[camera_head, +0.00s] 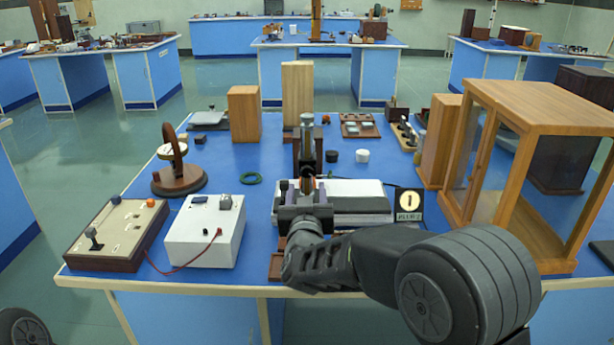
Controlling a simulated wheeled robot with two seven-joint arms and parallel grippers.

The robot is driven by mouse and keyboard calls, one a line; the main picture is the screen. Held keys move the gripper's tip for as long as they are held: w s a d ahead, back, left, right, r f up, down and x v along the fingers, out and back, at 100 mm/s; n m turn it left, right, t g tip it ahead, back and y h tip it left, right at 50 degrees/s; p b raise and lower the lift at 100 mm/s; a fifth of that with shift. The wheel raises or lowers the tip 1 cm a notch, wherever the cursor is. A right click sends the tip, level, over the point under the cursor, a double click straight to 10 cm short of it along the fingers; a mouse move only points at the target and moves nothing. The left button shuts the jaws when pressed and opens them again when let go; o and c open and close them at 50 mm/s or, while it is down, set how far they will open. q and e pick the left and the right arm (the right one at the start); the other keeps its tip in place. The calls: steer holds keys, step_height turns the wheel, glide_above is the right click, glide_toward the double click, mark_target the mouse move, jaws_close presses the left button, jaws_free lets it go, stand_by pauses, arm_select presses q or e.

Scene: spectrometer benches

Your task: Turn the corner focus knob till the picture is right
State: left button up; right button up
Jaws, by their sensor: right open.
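An upright instrument with a grey metal tube (307,128) on a dark column stands at the middle of the blue bench. Beside it a small display (408,204) shows a pale yellow disc with a dark mark and a line of text below that seems to read "BLUR 2". My right gripper (307,188) is open at the foot of the column, its fingers pointing away from me. A small orange-brown part shows between the fingers; I cannot tell if it is the focus knob or if the fingers touch it. No knob can be made out clearly. My left gripper is out of view.
A white box (205,232) with a red wire and a wooden control board (115,236) stand at left. A glass-sided wooden case (540,105) stands close at right. Wooden blocks (297,97) stand behind the instrument.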

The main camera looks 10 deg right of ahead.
mark_target(307, 174)
steer(key=x, duration=0.7)
steer(key=shift+w, duration=0.15)
jaws_close()
stand_by(0.4)
